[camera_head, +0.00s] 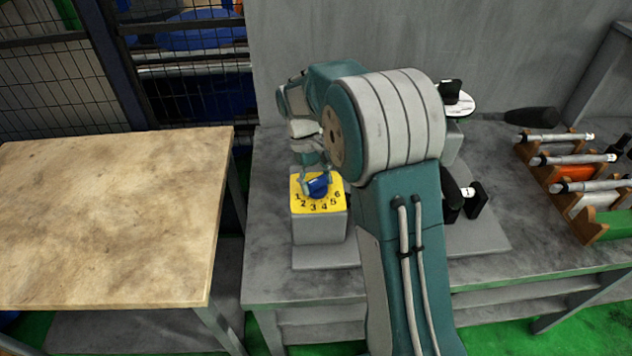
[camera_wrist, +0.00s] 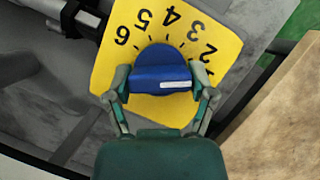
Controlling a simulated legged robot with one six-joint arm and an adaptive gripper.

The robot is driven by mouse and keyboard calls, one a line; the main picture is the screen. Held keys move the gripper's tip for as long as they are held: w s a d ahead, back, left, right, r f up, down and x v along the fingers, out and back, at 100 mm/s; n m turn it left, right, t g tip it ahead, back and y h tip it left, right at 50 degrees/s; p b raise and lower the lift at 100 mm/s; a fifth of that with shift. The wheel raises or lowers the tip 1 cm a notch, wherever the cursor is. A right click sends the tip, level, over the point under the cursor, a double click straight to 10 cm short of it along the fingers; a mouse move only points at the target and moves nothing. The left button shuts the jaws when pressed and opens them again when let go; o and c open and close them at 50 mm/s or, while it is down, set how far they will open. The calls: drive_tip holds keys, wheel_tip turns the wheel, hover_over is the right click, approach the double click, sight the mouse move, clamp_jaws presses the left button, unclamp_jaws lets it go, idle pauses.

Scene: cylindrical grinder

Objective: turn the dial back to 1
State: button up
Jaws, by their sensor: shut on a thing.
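The dial is a blue knob (camera_head: 319,188) on a yellow plate (camera_head: 329,206) numbered 1 to 6, on top of a grey block. In the wrist view, the knob (camera_wrist: 160,62) has a white line that points right, towards the right finger and below the 2 on the plate (camera_wrist: 120,68). The 1 is hidden there, apparently by that finger; in the head view it shows at the plate's left. My gripper (camera_head: 316,179) is shut on the knob from above. In the wrist view my gripper (camera_wrist: 160,76) has one finger against each side.
A wooden-topped table (camera_head: 110,215) stands left of the grey bench (camera_head: 270,262). A rack (camera_head: 568,190) with several measuring tools stands at the right. A black-handled device (camera_head: 463,195) stands right of my arm, and a wall rises behind.

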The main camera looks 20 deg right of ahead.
drive_tip(key=shift+f+m+y, duration=0.1)
drive_tip(key=shift+m+y, duration=0.4)
drive_tip(key=shift+m, duration=0.8)
drive_tip(key=o, duration=1.1)
drive_tip(key=shift+c, duration=0.2)
drive_tip(key=v, duration=1.2)
drive_tip(key=shift+w, duration=0.15)
